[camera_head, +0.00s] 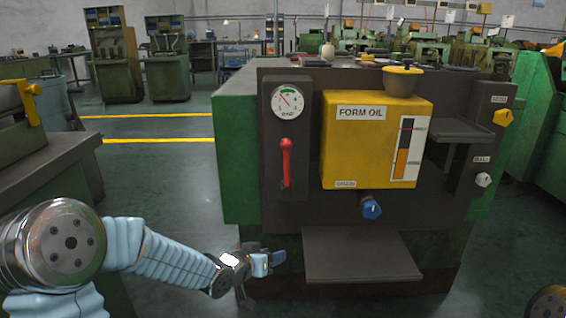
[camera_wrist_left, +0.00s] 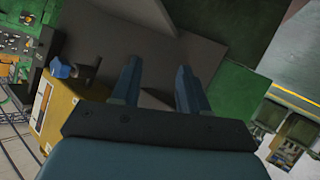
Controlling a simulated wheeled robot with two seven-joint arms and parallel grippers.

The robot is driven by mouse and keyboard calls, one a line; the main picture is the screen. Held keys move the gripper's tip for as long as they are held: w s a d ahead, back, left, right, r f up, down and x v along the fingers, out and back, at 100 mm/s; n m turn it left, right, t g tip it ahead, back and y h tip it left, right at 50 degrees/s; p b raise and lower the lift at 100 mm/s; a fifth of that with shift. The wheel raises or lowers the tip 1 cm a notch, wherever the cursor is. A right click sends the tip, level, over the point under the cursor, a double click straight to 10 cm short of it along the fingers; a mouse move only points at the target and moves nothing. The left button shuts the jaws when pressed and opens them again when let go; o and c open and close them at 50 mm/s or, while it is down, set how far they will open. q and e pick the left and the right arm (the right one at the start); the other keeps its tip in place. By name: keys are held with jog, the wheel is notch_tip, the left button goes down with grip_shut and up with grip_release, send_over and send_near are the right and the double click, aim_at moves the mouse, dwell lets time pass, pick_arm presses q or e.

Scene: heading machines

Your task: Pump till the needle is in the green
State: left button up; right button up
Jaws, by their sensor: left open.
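A round white gauge (camera_head: 288,100) marked BAR sits at the upper left of the machine's dark front. A green band shows at the top of its dial, and its thin needle appears to point up and left, outside the green. Below it a red pump lever (camera_head: 286,162) stands upright in a slot. My left gripper (camera_head: 276,258) is open and empty, low in front of the machine, below the lever and apart from it. Its two fingers (camera_wrist_left: 158,86) also show spread in the left wrist view. My right gripper is not seen.
A yellow FORM OIL tank (camera_head: 375,140) with a sight glass stands right of the lever. A blue knob (camera_head: 371,208) and a grey shelf (camera_head: 362,254) stick out below it. Yellow (camera_head: 502,118) and white (camera_head: 483,179) knobs are at the right.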

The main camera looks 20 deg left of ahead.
pick_arm(q)
notch_tip(320, 180, up, 13)
jog(key=a+m+t, duration=0.1)
jog(key=a+t, duration=0.2)
jog(key=m+t+h+b, duration=0.1)
jog(key=m+t, duration=0.1)
send_near(285, 155)
jog(key=x, duration=0.8)
jog(key=shift+w, duration=0.25)
grip_shut()
